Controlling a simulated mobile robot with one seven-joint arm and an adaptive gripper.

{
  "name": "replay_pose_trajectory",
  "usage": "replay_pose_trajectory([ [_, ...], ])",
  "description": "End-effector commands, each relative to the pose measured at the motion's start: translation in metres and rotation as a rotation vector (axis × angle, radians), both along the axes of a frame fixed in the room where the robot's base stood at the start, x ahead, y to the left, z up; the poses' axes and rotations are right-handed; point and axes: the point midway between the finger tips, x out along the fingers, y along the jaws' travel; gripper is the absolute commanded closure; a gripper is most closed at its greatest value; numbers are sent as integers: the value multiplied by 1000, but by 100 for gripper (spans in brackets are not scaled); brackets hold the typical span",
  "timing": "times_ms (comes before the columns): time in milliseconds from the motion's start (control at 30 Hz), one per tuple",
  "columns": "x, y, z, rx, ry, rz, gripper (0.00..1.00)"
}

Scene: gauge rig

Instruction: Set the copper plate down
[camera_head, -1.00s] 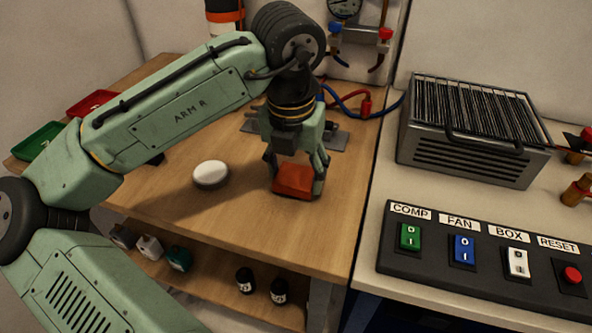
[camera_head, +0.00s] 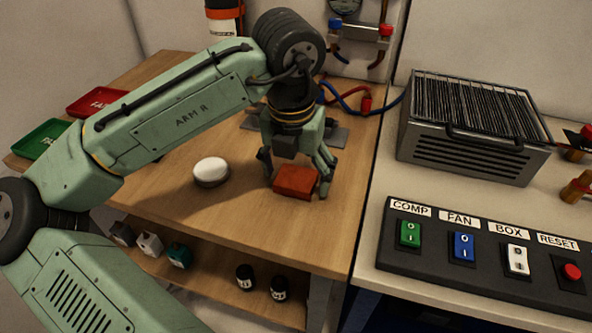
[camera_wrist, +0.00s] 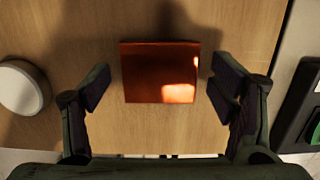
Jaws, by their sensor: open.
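The copper plate (camera_head: 296,181) is a reddish-orange block lying on the wooden table near its right edge. In the wrist view the copper plate (camera_wrist: 160,72) lies flat between the fingers, with bare wood showing on both sides of it. My gripper (camera_head: 297,182) points down over the plate, with one finger to each side. In the wrist view my gripper (camera_wrist: 160,95) is open and its fingers stand clear of the plate.
A white round puck (camera_head: 211,170) sits on the table left of the plate. Red (camera_head: 97,101) and green (camera_head: 41,139) trays lie at the far left. A switch panel (camera_head: 480,250) and a finned metal box (camera_head: 470,128) stand on the right bench. The table's front is clear.

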Motion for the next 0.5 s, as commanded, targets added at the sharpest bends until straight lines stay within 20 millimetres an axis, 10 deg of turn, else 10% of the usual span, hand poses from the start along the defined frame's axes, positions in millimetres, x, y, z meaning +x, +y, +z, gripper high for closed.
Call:
replay_pose_trajectory([
  [233, 0, 0, 10, -1, -2, 0, 22],
  [500, -6, 1, 65, -3, -3, -1, 22],
])
